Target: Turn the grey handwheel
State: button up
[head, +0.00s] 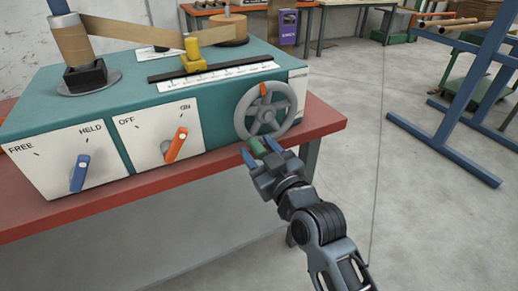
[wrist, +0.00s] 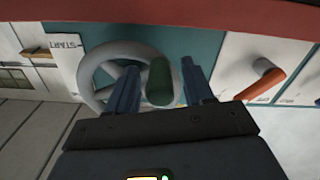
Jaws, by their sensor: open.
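The grey handwheel (head: 289,103) is on the front of the teal machine, near its right end. An orange mark (head: 263,89) shows at the top of its rim. Its green handle (head: 257,148) sticks out at the bottom of the rim. My gripper (head: 262,152) is open, with its blue fingers on either side of the handle. In the wrist view the handwheel (wrist: 92,68) lies behind the fingers. There the green handle (wrist: 159,82) stands between the fingertips, with a small gap on each side. The handle and my gripper hide part of the wheel.
Left of the wheel are an orange lever (head: 176,145) near ON and a blue lever (head: 80,173) near HELD. The machine stands on a red bench (head: 325,122). A blue frame (head: 450,150) stands at the right. The floor between is clear.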

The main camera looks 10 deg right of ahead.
jog(key=shift+w, duration=0.1)
jog(key=shift+c, duration=0.5)
grip_shut()
